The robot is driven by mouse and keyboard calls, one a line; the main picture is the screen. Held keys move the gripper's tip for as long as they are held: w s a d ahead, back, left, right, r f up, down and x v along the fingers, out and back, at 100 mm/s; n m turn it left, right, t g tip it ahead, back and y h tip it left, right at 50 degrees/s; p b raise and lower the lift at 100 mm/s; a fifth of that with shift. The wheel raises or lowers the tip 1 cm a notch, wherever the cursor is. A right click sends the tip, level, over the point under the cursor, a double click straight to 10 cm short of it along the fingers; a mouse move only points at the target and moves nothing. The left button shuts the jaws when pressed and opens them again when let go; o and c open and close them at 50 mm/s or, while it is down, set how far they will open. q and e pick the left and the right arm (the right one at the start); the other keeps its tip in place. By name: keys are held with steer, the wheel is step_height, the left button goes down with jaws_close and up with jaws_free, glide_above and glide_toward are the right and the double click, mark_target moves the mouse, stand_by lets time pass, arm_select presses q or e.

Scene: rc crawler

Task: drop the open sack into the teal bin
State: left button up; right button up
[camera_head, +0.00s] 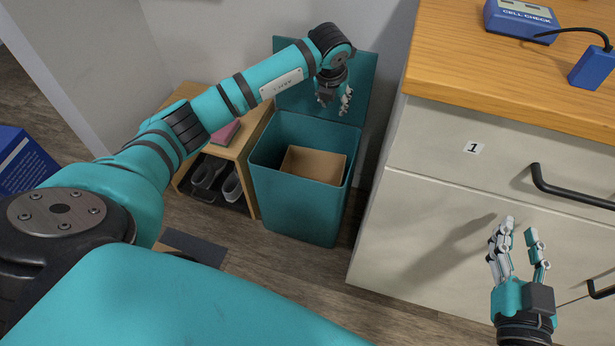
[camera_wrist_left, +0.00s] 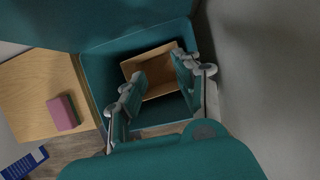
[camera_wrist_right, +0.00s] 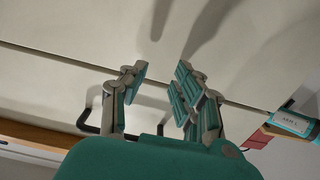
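The teal bin (camera_head: 292,205) stands on the floor left of the white cabinet, its lid (camera_head: 352,92) raised at the back. A brown, open-topped thing (camera_head: 313,165), which looks like the open sack, is inside the bin; it also shows in the left wrist view (camera_wrist_left: 148,62). Its inside looks empty, and its lower part is hidden. My left gripper (camera_head: 335,98) is above the back of the bin, open with nothing between its fingers, apart from the sack. My right gripper (camera_head: 520,238) is open and empty in front of the cabinet's drawers.
A low wooden shoe bench (camera_head: 245,135) with shoes (camera_head: 212,178) and a pink box (camera_head: 225,132) stands left of the bin. The white cabinet (camera_head: 430,215) has black handles (camera_head: 570,190) and a wooden top (camera_head: 480,70) carrying a blue cell checker (camera_head: 522,18). A dark blue box (camera_head: 30,165) is far left.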

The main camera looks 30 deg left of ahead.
arm_select(q)
steer(key=v, duration=1.2)
steer(key=shift+f, duration=0.15)
